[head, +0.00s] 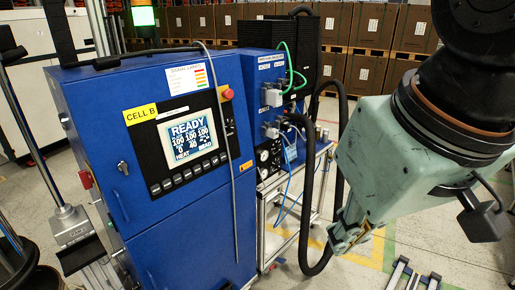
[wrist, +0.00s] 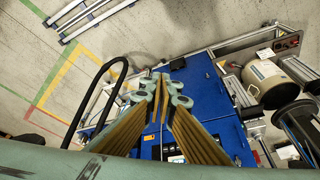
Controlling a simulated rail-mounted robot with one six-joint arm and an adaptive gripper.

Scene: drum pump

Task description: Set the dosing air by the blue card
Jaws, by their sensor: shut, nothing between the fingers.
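A blue cabinet (head: 150,130) labelled CELL B has a lit display (head: 187,142) reading READY. To its right, a second blue panel (head: 262,75) carries connectors and hoses. Small dark round gauges (head: 264,156) sit low on that panel. A small blue piece (head: 290,152) is beside the gauges; I cannot tell whether it is the blue card, and no writing on it is readable. My gripper (head: 342,238) is shut and empty, right of the panel and apart from it. In the wrist view the finger ends of my gripper (wrist: 160,82) meet above the blue cabinet (wrist: 190,75).
A thick black hose (head: 340,130) loops between the panel and my gripper. A metal frame cart (head: 300,205) stands under the panel. Stacked brown boxes (head: 375,35) line the back. A drum (wrist: 270,82) stands at the right in the wrist view. Open floor (head: 450,240) lies at right.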

